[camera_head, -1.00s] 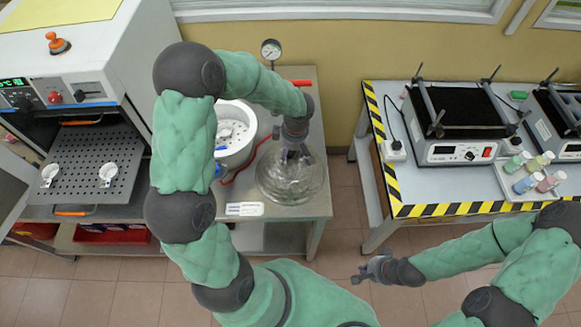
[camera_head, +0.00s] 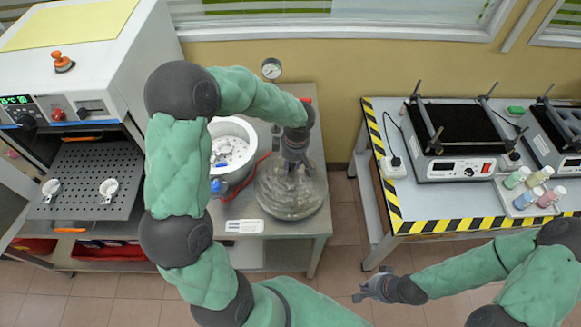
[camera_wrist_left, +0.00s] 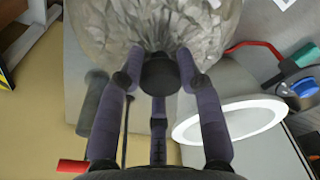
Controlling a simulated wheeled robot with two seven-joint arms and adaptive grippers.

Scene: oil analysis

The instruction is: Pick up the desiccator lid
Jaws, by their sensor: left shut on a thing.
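The clear glass desiccator lid (camera_head: 290,199) is at the right side of the steel table, knob up. My left gripper (camera_head: 293,164) is above its middle, shut on the lid's dark knob. In the left wrist view the fingers close around the black knob (camera_wrist_left: 160,73), with the crinkled-looking glass (camera_wrist_left: 120,28) beyond. I cannot tell whether the lid's rim touches the table. The open round vessel (camera_head: 249,133), with white items inside, stands just left of the lid; its white rim shows in the wrist view (camera_wrist_left: 262,105). My right gripper (camera_head: 372,290) is empty, its fingers apart.
A pressure gauge (camera_head: 271,69) stands behind, and a red hose (camera_head: 238,190) runs between vessel and lid. A white label (camera_head: 244,226) lies at the table's front. An open oven (camera_head: 80,110) is left; a striped-edge bench (camera_head: 440,205) is right, across a floor gap.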

